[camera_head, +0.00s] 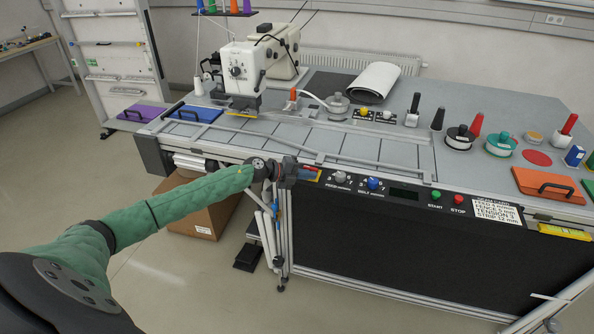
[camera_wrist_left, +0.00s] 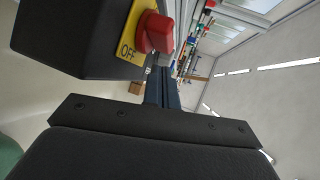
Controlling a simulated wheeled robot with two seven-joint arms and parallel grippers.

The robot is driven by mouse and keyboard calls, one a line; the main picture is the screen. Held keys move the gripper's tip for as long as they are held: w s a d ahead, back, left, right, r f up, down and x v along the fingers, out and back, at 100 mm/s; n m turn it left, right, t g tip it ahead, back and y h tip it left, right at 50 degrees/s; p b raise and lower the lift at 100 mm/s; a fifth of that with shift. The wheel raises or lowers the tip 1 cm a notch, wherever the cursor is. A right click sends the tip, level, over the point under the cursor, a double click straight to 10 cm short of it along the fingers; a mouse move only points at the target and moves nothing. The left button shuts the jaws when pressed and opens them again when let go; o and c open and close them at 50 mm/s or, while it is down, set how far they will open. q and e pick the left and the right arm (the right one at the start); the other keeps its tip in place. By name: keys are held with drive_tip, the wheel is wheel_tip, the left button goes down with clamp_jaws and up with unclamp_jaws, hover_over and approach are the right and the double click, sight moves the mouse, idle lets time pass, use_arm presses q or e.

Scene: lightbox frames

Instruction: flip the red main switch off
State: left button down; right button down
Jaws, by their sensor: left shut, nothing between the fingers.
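The red main switch (camera_wrist_left: 155,33) is a red knob on a yellow plate (camera_wrist_left: 130,38) marked OFF, on the end of a dark control box. My left gripper (camera_head: 287,170) is at that end of the panel, just left of the plate. In the wrist view its shut, empty fingers (camera_wrist_left: 162,82) reach up close beside the red knob. I cannot tell whether they touch it, or how the knob is set.
The front panel carries a grey knob (camera_head: 340,177), a blue knob (camera_head: 373,184), a green START button (camera_head: 436,195) and a red STOP button (camera_head: 458,199). A sewing machine (camera_head: 240,70) stands on the table above. A cardboard box (camera_head: 205,212) is on the floor below.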

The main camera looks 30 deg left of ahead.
use_arm(q)
drive_tip(key=shift+d+r, duration=0.1)
drive_tip(key=shift+d, duration=0.05)
drive_tip(key=shift+a, duration=0.25)
drive_tip(key=shift+w+a+f, duration=0.1)
drive_tip(key=shift+a+f, duration=0.15)
drive_tip(key=shift+w+a, duration=0.1)
drive_tip(key=shift+a, duration=0.05)
drive_tip(key=shift+w+r, duration=0.1)
drive_tip(key=shift+w, duration=0.2)
drive_tip(key=shift+w+b, duration=0.2)
drive_tip(key=shift+b, duration=0.1)
drive_tip(key=shift+a, duration=0.15)
use_arm(e)
drive_tip(key=shift+a+f, duration=0.1)
drive_tip(key=shift+a, duration=0.05)
